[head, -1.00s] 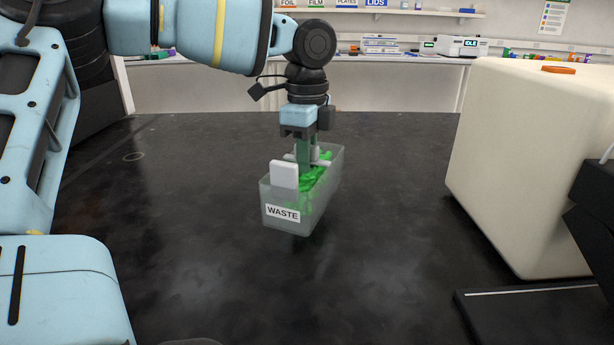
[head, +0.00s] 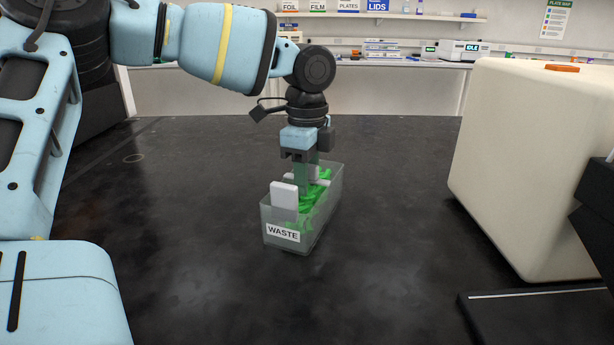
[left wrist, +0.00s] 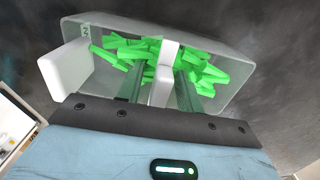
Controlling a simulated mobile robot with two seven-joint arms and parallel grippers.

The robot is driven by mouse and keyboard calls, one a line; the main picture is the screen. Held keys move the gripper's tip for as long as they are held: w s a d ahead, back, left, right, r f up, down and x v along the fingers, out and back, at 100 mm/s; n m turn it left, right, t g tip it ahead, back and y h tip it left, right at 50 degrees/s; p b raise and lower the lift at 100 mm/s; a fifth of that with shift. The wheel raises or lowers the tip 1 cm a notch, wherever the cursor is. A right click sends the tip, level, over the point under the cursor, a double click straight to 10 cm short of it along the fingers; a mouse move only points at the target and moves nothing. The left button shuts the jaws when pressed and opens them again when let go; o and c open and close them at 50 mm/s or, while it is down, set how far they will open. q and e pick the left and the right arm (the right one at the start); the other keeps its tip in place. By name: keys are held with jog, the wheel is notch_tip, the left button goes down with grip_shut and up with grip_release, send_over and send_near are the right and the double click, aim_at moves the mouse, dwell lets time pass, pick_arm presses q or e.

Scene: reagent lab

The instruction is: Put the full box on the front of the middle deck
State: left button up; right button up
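The full box is a translucent grey bin (head: 318,222) labelled WASTE, heaped with green pieces (head: 314,194). A white block (head: 284,196) stands at its near end. My left gripper (head: 303,180) points down into the box from above. In the left wrist view its two fingers (left wrist: 161,88) are close on either side of a white upright piece (left wrist: 164,72) in the middle of the box, among the green pieces. Whether the box's underside touches the dark surface is unclear. My right gripper is not in view. No middle deck can be made out.
The dark surface (head: 190,200) is clear around the box. A large cream block (head: 520,170) with an orange item on top stands at the right. A black flat item (head: 540,315) lies at the lower right. Benches and a labelled shelf (head: 400,16) are at the back.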

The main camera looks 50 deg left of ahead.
pick_arm(q)
jog(key=shift+r, duration=0.1)
notch_tip(320, 180, up, 11)
jog(key=p, duration=0.3)
jog(key=shift+f, duration=0.2)
jog(key=shift+r, duration=0.75)
